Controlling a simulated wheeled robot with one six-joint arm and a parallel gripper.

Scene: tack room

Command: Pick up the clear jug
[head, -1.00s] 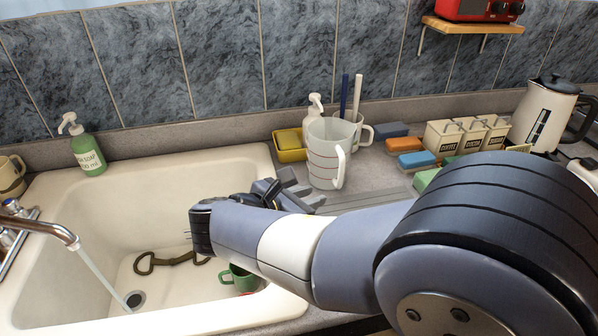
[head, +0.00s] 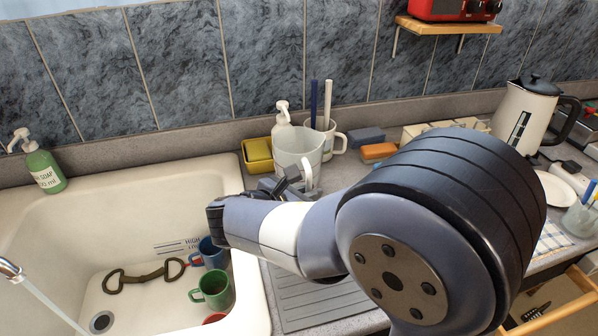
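The clear jug (head: 297,148) stands upright on the counter to the right of the sink, with its handle on the near right side. It is see-through with faint markings. My gripper (head: 286,187) is low in front of the jug, at its near side. Its grey fingers look spread apart, and nothing shows held between them. The jug's base and the lower part of its handle are partly hidden behind my gripper, so I cannot tell whether they touch.
A white mug (head: 333,142) with two brush-like sticks stands close behind the jug. The sink (head: 215,175) holds green and blue mugs. An orange block (head: 379,152) lies at right.

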